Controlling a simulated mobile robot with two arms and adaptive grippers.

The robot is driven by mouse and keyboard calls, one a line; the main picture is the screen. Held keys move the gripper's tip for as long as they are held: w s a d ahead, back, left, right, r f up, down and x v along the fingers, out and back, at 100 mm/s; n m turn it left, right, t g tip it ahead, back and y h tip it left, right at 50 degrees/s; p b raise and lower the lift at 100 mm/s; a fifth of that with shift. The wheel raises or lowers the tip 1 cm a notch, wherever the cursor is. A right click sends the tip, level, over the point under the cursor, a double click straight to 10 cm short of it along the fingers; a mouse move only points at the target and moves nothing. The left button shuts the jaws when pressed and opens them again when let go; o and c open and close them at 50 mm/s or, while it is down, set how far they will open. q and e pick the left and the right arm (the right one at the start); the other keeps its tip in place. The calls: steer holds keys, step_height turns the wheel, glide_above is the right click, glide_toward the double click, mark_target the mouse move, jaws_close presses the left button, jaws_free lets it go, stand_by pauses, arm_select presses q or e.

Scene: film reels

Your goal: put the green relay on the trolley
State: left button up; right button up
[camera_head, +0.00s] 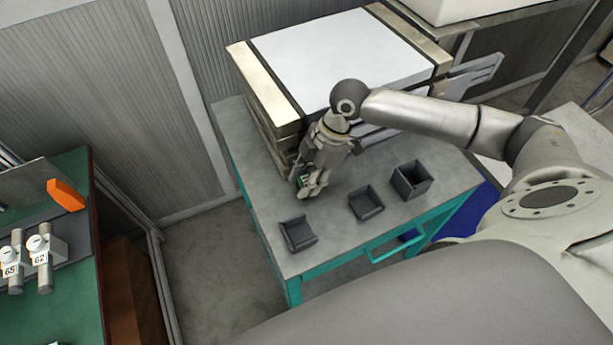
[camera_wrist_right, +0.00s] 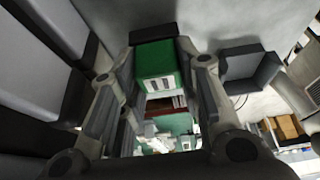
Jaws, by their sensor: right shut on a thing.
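The green relay (camera_head: 303,182) is a small block with a pale face, held at the fingertips of my right gripper (camera_head: 313,184). In the right wrist view the relay (camera_wrist_right: 158,68) sits between the two fingers (camera_wrist_right: 160,88), which are shut on it. The gripper is at the grey top (camera_head: 345,232) of a teal-framed table or trolley, close to the left side of a large white-topped stack. I cannot tell whether the relay touches the surface. My left gripper is not in view.
Three dark open holders (camera_head: 298,233), (camera_head: 366,202), (camera_head: 411,180) stand along the front of the grey top. The white-topped stack (camera_head: 340,55) fills its back. A green bench (camera_head: 75,318) at the left bears an orange piece (camera_head: 66,195) and numbered cylinders (camera_head: 42,262). Floor separates them.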

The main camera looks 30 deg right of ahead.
steer(key=o, duration=1)
steer(key=shift+f, duration=0.15)
steer(key=b+v, duration=0.2)
steer(key=v, duration=1)
